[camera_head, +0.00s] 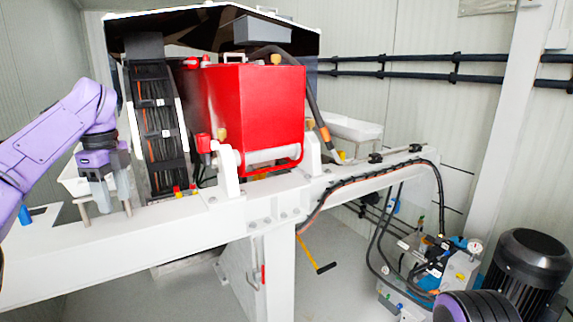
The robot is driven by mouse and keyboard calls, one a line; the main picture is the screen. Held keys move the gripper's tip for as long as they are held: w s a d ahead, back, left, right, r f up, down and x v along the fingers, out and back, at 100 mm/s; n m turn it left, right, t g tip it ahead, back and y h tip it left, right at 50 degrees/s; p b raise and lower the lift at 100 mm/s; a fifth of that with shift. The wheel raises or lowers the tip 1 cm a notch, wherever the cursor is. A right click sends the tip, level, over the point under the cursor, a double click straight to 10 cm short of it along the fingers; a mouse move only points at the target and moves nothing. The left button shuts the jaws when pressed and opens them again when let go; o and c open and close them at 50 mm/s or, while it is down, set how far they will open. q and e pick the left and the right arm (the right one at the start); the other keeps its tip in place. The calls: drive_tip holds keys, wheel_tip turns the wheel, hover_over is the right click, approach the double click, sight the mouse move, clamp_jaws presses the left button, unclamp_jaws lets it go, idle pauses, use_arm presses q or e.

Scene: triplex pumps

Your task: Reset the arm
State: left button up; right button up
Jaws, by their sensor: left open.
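My left arm comes in from the left edge, purple with dark joints. Its left gripper (106,208) points down over the left end of a white steel beam (130,229). Its two fingers are apart, and I see nothing between them. I cannot tell whether the fingertips touch the beam. My right gripper does not show; a purple and black rounded part at the bottom right edge looks like my right arm.
A red box-shaped unit (254,108) and a black cable chain (158,130) stand on the beam. A pump unit with hoses (425,262) and a black motor (528,262) are at lower right. Grey floor is free below.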

use_arm(q)
drive_tip(key=w+a+f+m+t+y+b, duration=0.2)
drive_tip(key=w+f+m+t+y, duration=0.35)
drive_tip(key=f+m+y, duration=0.8)
drive_tip(key=s+d+f+m+t+h+b, duration=0.1)
drive_tip(key=d+f+m+t+h, duration=0.2)
drive_tip(key=f+m, duration=0.7)
drive_tip(key=s+d+f+m+t+h+b, duration=0.15)
drive_tip(key=d+f+m, duration=0.35)
drive_tip(key=f+m, duration=0.5)
drive_tip(key=s+d+f+m+g+h+b, duration=0.15)
drive_tip(key=s+f+m, duration=0.25)
drive_tip(key=s+f, duration=0.55)
drive_tip(key=s+d+f+m+h, duration=0.35)
drive_tip(key=s+f, duration=0.45)
drive_tip(key=f, duration=0.3)
drive_tip(key=s+a+f+m+g+b, duration=0.1)
drive_tip(key=s+f+m, duration=0.1)
drive_tip(key=s, duration=0.6)
drive_tip(key=s+a+f+m+g+b, duration=0.1)
drive_tip(key=s+a+f+g, duration=0.1)
drive_tip(key=s+f, duration=0.2)
drive_tip(key=s+a+f+m+g+b, duration=0.1)
drive_tip(key=s+f+m+g+b, duration=0.1)
drive_tip(key=s, duration=0.9)
drive_tip(key=shift+s+a+f+m+h, duration=0.15)
drive_tip(key=shift+s+f+m+h, duration=0.15)
drive_tip(key=shift+f, duration=0.25)
